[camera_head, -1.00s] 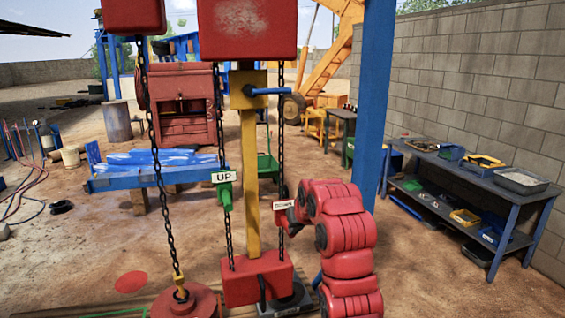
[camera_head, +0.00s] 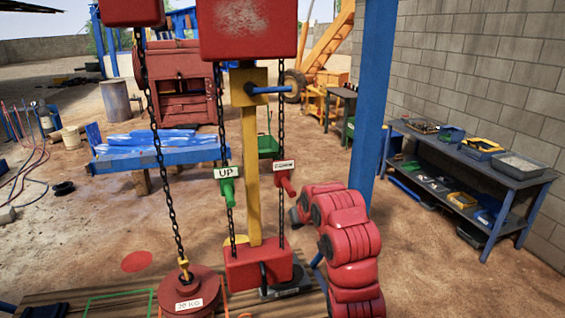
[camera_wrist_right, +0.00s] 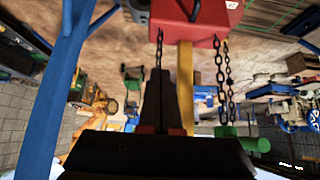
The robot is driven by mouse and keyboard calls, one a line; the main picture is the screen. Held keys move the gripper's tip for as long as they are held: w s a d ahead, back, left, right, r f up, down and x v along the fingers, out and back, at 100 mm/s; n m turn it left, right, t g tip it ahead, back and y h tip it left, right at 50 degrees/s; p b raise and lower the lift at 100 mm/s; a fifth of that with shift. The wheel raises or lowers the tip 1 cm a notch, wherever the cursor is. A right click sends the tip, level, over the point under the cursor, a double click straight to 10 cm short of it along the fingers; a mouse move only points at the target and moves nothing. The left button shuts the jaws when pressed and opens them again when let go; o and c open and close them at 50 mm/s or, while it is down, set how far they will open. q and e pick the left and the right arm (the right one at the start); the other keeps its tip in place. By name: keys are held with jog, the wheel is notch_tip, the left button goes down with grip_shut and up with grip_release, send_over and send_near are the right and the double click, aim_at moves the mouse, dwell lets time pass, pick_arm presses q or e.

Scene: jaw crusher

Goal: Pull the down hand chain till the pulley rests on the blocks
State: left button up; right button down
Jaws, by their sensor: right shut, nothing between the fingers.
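The down hand chain (camera_head: 282,215) hangs right of the yellow post and carries a red handle (camera_head: 287,186) with a small white label, blurred but seemingly DOWN. My right gripper (camera_head: 295,216) is below that handle, beside the chain. In the wrist view the gripper (camera_wrist_right: 160,74) is shut and empty, its fingers close to a chain (camera_wrist_right: 160,45); touching cannot be told. The handle is not clear there. A red round body (camera_head: 192,286) labelled 20 KG, perhaps the pulley, hangs on the left chain above wooden planks (camera_head: 118,287). Contact with blocks below cannot be told. My left gripper is out of view.
A green UP handle (camera_head: 228,190) hangs on the chain left of the yellow post (camera_head: 251,200). A red block (camera_head: 258,268) is at the post's foot. A blue column (camera_head: 371,110) stands right of the chains, a loaded workbench (camera_head: 470,170) farther right. Open dirt lies between.

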jog(key=v, duration=0.5)
jog(key=shift+s+r, duration=0.2)
jog(key=shift+r, duration=0.15)
dwell(0.3)
